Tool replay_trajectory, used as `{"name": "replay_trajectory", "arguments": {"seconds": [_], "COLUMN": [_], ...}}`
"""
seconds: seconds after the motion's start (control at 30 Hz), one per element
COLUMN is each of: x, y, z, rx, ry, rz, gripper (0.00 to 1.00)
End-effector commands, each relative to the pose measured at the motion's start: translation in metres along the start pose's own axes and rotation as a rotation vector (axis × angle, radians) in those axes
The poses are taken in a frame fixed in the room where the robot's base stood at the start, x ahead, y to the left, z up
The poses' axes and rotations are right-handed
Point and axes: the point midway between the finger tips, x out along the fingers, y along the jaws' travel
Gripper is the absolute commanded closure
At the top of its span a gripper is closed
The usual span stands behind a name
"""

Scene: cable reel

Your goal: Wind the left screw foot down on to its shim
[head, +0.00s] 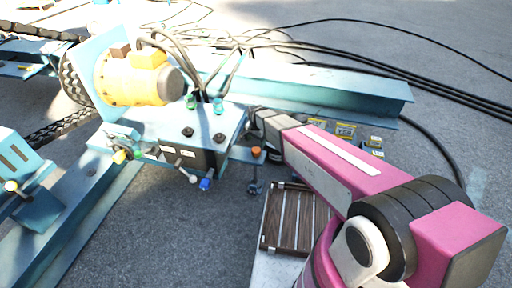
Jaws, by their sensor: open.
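A dark screw foot (255,186) stands under a short blue bracket at the right end of the blue machine frame, with an orange cap (256,152) above it. I cannot tell for sure whether it is the left foot. A shim cannot be made out under it. My gripper (254,116) is at the far end of my pink arm, beside the frame's right edge and above the orange cap in the picture. It is open; its fingertips are small and partly hidden, and nothing shows held.
A yellow motor (132,80) sits on the blue frame, with black cables rising behind it. A long blue beam (310,88) runs behind my gripper. Several small yellow-labelled boxes (345,130) lie right of my arm. A slatted wooden tray (291,220) is in front.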

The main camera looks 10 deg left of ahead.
Motion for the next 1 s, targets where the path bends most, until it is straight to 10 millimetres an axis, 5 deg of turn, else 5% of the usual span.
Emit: {"name": "replay_trajectory", "arguments": {"seconds": [0.23, 0.8, 1.0], "x": [-0.028, -0.032, -0.046], "y": [0.000, 0.001, 0.037], "z": [0.000, 0.000, -0.015], "rx": [0.000, 0.000, -0.031], "ry": [0.000, 0.000, 0.001], "rz": [0.000, 0.000, -0.001], "gripper": [0.21, 0.21, 0.21]}}
